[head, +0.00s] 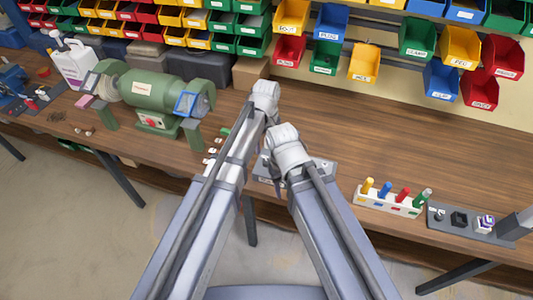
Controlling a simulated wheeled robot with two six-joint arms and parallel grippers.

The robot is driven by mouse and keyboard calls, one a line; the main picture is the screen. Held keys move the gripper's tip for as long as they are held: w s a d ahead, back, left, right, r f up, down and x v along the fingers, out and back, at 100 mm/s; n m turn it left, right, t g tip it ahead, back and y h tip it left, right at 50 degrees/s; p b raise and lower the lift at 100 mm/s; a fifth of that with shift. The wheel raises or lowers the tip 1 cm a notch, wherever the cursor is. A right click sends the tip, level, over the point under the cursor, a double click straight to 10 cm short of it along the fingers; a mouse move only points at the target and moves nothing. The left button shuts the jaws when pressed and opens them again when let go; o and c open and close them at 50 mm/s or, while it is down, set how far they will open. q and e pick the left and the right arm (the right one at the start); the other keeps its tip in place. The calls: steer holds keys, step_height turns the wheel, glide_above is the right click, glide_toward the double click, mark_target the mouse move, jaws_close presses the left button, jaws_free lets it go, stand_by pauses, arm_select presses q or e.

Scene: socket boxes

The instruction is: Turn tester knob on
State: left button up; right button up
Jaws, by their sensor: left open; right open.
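I cannot make out the tester's knob for certain. A grey panel with small fittings (322,168) lies on the bench near its front edge, partly hidden behind my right arm. My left gripper (268,116) is over the middle of the bench, higher in the picture, its fingers mostly hidden by its wrist. My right gripper (278,178) is lower, over the left part of the grey panel; its fingers are also largely hidden. Both are open, and I see nothing held in either. I cannot tell whether the right one touches the panel.
A white rack (388,202) holds yellow, blue, red and green pegs. Right of it is a dark plate with sockets (462,222). A green bench grinder (150,92) and a white bottle (76,64) stand left. Coloured bins (440,78) hang behind.

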mark_target(267, 161)
arm_select(q)
steer(key=shift+s, duration=0.15)
steer(key=shift+f+b, duration=0.9)
step_height(267, 161, down, 6)
steer(key=b, duration=0.6)
steer(key=shift+c, duration=0.4)
jaws_close()
